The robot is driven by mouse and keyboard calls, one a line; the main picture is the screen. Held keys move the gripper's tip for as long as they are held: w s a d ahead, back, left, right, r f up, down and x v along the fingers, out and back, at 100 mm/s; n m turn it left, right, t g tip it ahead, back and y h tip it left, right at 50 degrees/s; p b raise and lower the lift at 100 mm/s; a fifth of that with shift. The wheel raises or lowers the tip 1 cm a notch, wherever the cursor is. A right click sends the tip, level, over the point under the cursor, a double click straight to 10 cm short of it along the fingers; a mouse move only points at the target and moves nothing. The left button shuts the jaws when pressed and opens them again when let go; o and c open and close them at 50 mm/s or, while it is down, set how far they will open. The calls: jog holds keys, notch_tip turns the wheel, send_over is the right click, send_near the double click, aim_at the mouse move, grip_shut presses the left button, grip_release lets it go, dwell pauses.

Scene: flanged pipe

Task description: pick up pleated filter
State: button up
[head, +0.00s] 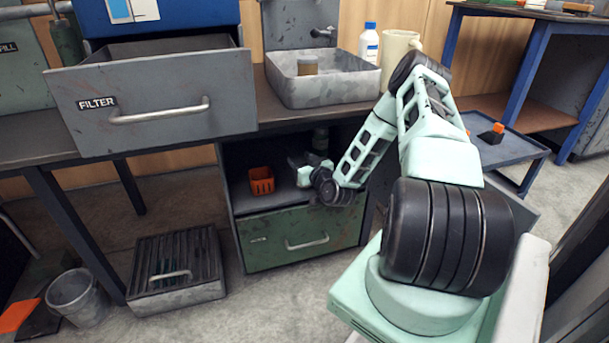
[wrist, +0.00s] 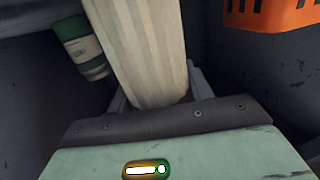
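A cream, ribbed column that looks like the pleated filter (wrist: 145,50) fills the upper middle of the wrist view. Its lower end is just in front of my gripper's palm. The grey fingers of my gripper (wrist: 160,98) show only in part, to either side of that end. I cannot tell whether they press on it. In the head view my gripper (head: 300,166) reaches into the open cupboard under the bench. The filter cannot be made out there.
An orange basket (head: 261,181) stands at the left in the cupboard, and shows at the upper right of the wrist view (wrist: 270,14). A green-and-white can (wrist: 82,48) is left of the column. A green drawer (head: 300,238) lies below; the FILTER drawer (head: 160,100) is pulled out above left.

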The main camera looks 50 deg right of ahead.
jog(key=shift+c, duration=0.9)
jog(key=shift+r, duration=0.15)
notch_tip(320, 180, up, 10)
jog(key=p, duration=0.4)
jog(key=shift+p, duration=0.3)
jog(key=shift+s, duration=0.1)
